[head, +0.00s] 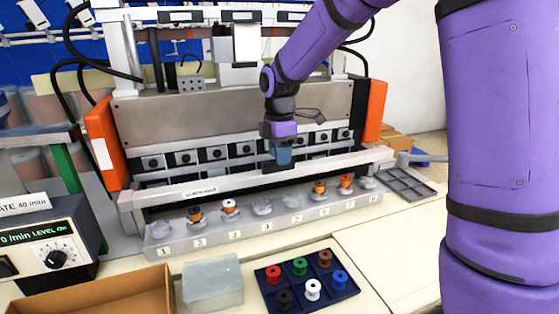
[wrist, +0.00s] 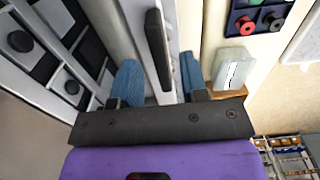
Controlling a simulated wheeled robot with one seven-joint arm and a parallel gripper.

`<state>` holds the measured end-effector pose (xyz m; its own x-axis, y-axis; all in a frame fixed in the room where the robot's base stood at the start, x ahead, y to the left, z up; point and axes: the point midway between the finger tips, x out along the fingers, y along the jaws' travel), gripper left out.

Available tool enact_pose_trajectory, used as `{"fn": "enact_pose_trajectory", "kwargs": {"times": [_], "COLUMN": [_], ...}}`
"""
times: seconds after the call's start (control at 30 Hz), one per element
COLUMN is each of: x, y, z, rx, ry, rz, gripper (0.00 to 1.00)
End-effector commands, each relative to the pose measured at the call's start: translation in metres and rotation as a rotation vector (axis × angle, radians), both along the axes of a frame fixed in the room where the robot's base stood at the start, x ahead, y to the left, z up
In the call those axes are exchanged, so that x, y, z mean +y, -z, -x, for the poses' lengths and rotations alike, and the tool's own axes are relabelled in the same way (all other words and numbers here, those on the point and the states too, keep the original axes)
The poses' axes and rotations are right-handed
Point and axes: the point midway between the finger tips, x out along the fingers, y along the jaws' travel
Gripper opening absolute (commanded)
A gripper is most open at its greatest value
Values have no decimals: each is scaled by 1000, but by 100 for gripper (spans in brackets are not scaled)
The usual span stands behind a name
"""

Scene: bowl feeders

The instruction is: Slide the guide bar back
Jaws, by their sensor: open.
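The guide bar (head: 225,183) is a long pale metal rail across the front of the machine, with a small label near its left part. In the wrist view the bar (wrist: 127,25) runs between my fingers, with a black handle (wrist: 157,45) on it. My gripper (head: 278,162) points down over the middle of the bar. Its blue fingertips (wrist: 160,78) are open, one on each side of the handle, with visible gaps. Whether the fingers reach below the handle's top is hard to tell. In the head view my gripper hides the handle.
Behind the bar is a row of black-knobbed blocks (head: 217,153). In front is a numbered grey step (head: 262,220) with several spools. A dark spool tray (head: 307,296), a clear box (head: 212,284) and a cardboard box (head: 95,296) lie nearer. A grey tray (head: 405,184) lies right.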

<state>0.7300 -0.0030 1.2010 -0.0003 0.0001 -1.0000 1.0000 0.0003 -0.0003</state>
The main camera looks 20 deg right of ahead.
Motion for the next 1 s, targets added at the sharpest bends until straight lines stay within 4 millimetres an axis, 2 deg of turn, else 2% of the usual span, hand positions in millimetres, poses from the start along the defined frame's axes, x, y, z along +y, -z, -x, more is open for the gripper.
{"fn": "enact_pose_trajectory", "kwargs": {"times": [0.2,0.53,0.57,0.7,0.73,0.9,1.0], "x": [0,0,0,0,0,0,0], "y": [19,22,22,22,22,22,22], "z": [0,0,0,0,0,-1,-8], "rx": [1,-1,-1,-1,0,0,0], "ry": [0,0,0,0,0,0,1], "rz": [0,0,0,0,0,0,0], "gripper": [40,40,36,4,0,0,0]}}
